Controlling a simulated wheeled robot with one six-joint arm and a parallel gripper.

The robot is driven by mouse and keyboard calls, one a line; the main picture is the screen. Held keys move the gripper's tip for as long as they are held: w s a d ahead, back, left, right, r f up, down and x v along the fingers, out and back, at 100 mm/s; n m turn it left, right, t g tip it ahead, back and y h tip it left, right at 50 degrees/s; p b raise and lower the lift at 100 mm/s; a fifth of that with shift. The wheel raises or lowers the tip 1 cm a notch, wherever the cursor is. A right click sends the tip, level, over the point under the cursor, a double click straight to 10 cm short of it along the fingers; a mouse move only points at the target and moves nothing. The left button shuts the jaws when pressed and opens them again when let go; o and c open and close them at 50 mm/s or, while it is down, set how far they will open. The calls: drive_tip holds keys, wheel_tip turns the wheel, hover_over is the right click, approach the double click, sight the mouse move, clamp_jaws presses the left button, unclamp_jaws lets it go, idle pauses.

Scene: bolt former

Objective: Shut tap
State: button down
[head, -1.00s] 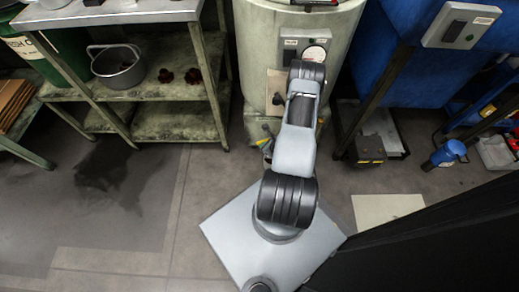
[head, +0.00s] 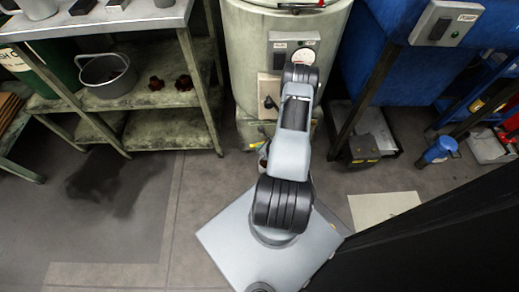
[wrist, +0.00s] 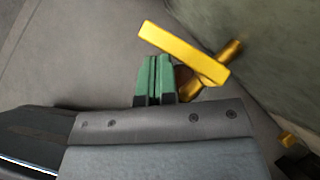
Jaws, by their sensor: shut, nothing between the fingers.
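The tap shows in the wrist view as a yellow lever handle (wrist: 185,54) lying at a slant, with a brassy body (wrist: 212,77) under it beside the curved pale green tank wall. My gripper (wrist: 153,62) has its two green fingers together, with nothing between them. The fingertips sit just below and left of the lever in the picture; I cannot tell whether they touch it. In the head view my arm reaches toward the foot of the tank (head: 245,50) and hides my gripper and most of the tap area.
A metal shelf (head: 150,100) with a grey pot (head: 107,77) stands to the left. A blue machine (head: 400,70) stands to the right, with a dark box (head: 362,150) near its leg. Floor at the left front is clear, apart from a dark stain (head: 105,180).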

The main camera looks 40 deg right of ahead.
drive_tip(key=p+v, duration=0.5)
drive_tip(key=v, duration=0.9)
idle(0.6)
